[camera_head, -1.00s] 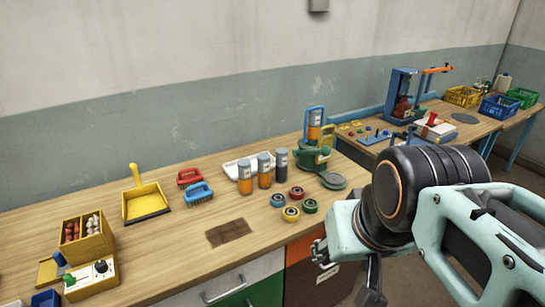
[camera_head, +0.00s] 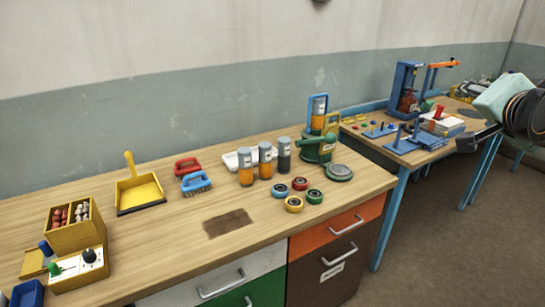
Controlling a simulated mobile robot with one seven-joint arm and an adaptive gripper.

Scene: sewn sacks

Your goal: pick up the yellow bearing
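The yellow bearing (camera_head: 294,204) is a small yellow ring with a dark centre, lying on the wooden workbench (camera_head: 130,262). It sits at the front of a small cluster with a blue bearing (camera_head: 280,191), a red bearing (camera_head: 299,184) and a green bearing (camera_head: 315,196). My gripper (camera_head: 470,142) is at the right edge of the view, far from the bearings and over the area by the second table. Only a dark part of it shows, so its finger opening cannot be made out.
Behind the bearings stand several capped cylinders (camera_head: 265,161) and a green device (camera_head: 318,148). A round grey-green disc (camera_head: 339,172) lies to their right. Brushes (camera_head: 195,182) and a yellow dustpan (camera_head: 140,190) are to the left. The bench in front of the bearings is clear.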

